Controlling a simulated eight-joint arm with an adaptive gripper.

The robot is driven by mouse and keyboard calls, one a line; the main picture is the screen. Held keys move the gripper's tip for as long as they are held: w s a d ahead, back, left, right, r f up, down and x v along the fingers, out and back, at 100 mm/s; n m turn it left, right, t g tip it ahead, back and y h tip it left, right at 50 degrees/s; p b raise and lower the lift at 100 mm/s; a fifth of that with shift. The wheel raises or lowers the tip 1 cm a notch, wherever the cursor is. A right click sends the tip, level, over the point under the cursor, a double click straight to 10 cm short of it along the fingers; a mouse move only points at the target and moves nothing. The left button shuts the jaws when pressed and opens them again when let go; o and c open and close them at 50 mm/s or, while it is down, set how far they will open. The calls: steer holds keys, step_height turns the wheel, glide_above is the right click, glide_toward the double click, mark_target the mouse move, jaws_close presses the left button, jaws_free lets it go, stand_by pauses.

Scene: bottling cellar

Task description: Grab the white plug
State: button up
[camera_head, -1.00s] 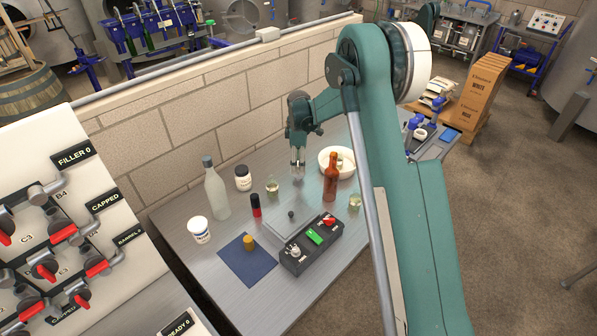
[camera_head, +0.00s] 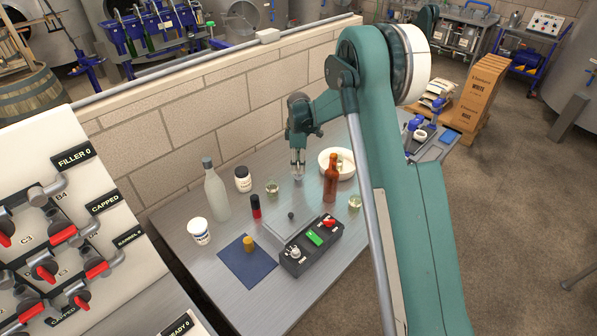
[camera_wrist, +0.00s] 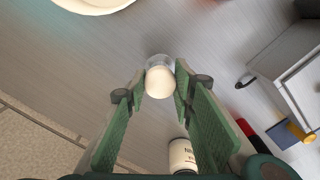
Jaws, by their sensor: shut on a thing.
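The white plug (camera_wrist: 159,83) shows in the wrist view as a pale rounded piece between the tips of my two green finger pads. A clear, glassy rim shows just beyond it, and I cannot tell whether the plug sits in it or in front of it. My gripper (camera_wrist: 160,84) is shut on the plug, with a pad touching each side. In the head view my gripper (camera_head: 298,168) points down low over the grey table, left of the white bowl. The plug is too small there to make out clearly.
On the table (camera_head: 225,270) stand a brown bottle (camera_head: 331,180) and white bowl (camera_head: 345,156) to the right. A pale bottle (camera_head: 216,190), labelled jars, small glasses and a red-and-black cylinder (camera_head: 256,207) stand left and in front. A button box (camera_head: 311,246) is at the front.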

steer(key=shift+r, duration=5)
